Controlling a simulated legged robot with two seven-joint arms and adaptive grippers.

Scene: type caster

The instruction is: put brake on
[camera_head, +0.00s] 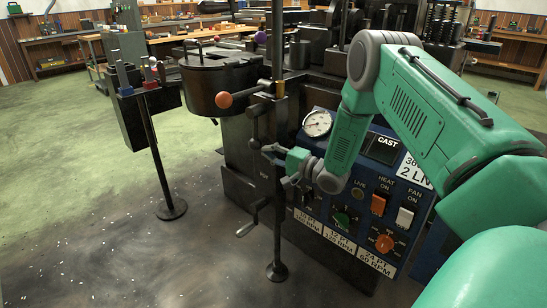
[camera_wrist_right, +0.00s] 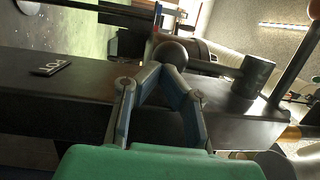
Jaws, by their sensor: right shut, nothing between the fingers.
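My right gripper (camera_head: 270,151) reaches in from the right, in front of the type caster (camera_head: 238,150). Its fingers point left, near a short dark lever with a rounded end (camera_head: 254,143). In the right wrist view the gripper (camera_wrist_right: 168,71) is shut, its fingertips meeting with nothing between them. A dark ball knob (camera_wrist_right: 173,51) shows just beyond the tips; I cannot tell if they touch it. No visible label tells which lever is the brake. My left gripper is not in view.
An upright dark rod (camera_head: 278,205) stands close to the gripper. An orange ball handle (camera_head: 224,100) sticks out above left. The blue control panel (camera_head: 345,225) with buttons and a gauge (camera_head: 317,124) lies below my right arm. A crank handle (camera_head: 246,229) hangs low.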

